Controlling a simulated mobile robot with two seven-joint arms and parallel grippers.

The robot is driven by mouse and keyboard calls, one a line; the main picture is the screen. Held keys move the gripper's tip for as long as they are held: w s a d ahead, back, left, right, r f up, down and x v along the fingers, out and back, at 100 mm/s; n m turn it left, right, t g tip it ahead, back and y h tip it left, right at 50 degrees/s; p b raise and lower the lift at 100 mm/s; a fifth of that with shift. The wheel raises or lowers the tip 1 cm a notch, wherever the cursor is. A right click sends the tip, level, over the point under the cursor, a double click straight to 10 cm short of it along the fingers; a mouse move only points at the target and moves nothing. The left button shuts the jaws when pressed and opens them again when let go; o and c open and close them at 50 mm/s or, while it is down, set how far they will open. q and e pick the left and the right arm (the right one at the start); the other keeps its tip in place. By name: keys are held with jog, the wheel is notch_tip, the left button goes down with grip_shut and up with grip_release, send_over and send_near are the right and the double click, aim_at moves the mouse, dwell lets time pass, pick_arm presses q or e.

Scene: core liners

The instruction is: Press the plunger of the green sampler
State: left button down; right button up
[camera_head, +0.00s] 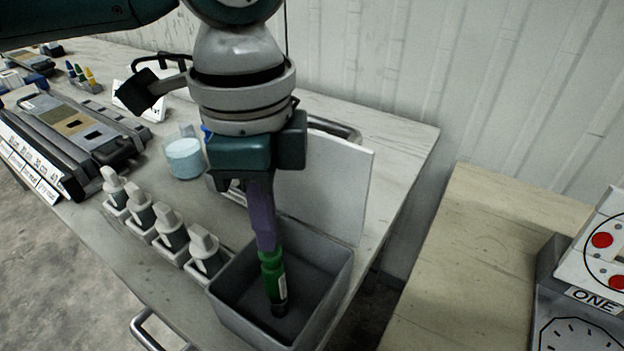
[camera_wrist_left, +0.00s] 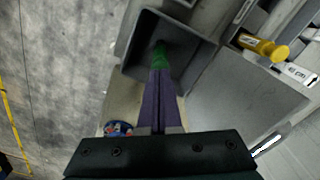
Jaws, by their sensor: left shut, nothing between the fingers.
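The green sampler (camera_head: 272,277) stands roughly upright, slightly tilted, inside an open grey bin (camera_head: 231,314), with a pale label on its side and a dark lower end. My left gripper (camera_head: 266,247) points down over it with its purple fingers shut together and nothing between them. The fingertips are at the sampler's top end and look to touch it. In the left wrist view the green top (camera_wrist_left: 159,50) shows just beyond the closed fingertips; the fingers hide the plunger, so I cannot tell how far it is pressed. My right gripper is not in view.
White-capped bottles (camera_head: 205,246) stand in a row left of the bin. A pale blue cup (camera_head: 185,158) and an upright pale panel (camera_head: 334,185) are behind it. A yellow-handled tool (camera_wrist_left: 263,47) lies near the bin in the wrist view. A wooden table (camera_head: 455,255) is at right.

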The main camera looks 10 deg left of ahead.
pick_arm(q)
jog(key=shift+f, duration=0.2)
dwell(0.5)
jog(key=shift+f, duration=0.4)
jog(key=shift+f+b, duration=0.5)
jog(key=shift+f, duration=0.25)
dwell(0.5)
jog(key=shift+r, duration=0.1)
notch_tip(320, 180, up, 7)
jog(key=p, duration=0.8)
dwell(0.3)
